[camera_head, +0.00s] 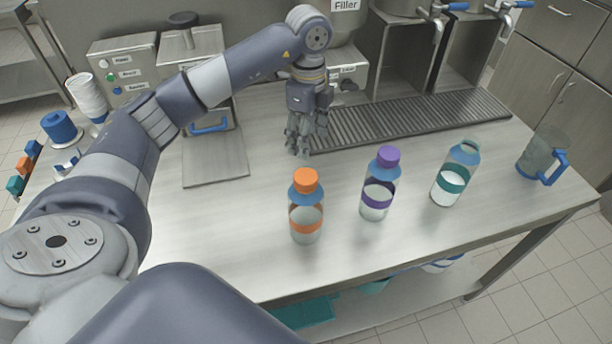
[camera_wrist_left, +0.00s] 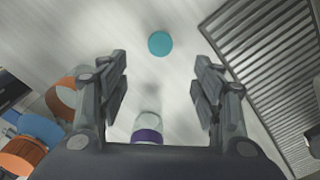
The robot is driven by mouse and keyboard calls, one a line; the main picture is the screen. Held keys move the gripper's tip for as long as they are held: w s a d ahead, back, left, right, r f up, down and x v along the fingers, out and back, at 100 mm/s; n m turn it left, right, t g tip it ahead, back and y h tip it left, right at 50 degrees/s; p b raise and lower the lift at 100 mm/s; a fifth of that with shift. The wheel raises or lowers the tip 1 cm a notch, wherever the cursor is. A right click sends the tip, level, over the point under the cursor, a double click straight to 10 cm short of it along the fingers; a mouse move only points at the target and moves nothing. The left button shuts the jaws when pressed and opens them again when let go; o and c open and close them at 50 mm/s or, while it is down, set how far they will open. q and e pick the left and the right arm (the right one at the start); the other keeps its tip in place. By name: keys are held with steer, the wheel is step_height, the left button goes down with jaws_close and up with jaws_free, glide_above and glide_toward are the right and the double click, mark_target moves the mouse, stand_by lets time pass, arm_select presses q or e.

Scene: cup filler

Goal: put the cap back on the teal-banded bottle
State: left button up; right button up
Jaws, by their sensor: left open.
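The teal-banded bottle (camera_head: 453,181) stands upright at the right on the steel counter. It has a blue collar, no cap, and white contents in its lower part. A round teal cap (camera_wrist_left: 160,43) lies on the counter in the left wrist view, ahead of and between the fingers. I cannot make the cap out in the head view. My left gripper (camera_head: 301,146) points down over the counter, in front of the slotted drain grate. Its fingers are apart and empty in the left wrist view (camera_wrist_left: 164,90). My right gripper is not in view.
An orange-capped bottle (camera_head: 305,216) and a purple-capped bottle (camera_head: 379,190) stand left of the teal-banded one. A blue-handled jug (camera_head: 541,153) stands at the far right. The drain grate (camera_head: 420,123) and machines line the back. Bare counter lies in front of the bottles.

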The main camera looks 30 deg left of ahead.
arm_select(q)
steer(key=shift+f+p, duration=0.4)
steer(key=shift+f, duration=2.4)
steer(key=f, duration=0.1)
steer(key=f+p, duration=0.1)
steer(key=f, duration=0.2)
steer(key=shift+a+f+p, duration=0.25)
steer(key=shift+f+p, duration=0.05)
steer(key=shift+p, duration=0.05)
steer(key=shift+f, duration=0.3)
steer(key=c, duration=0.8)
steer(key=shift+c, duration=0.4)
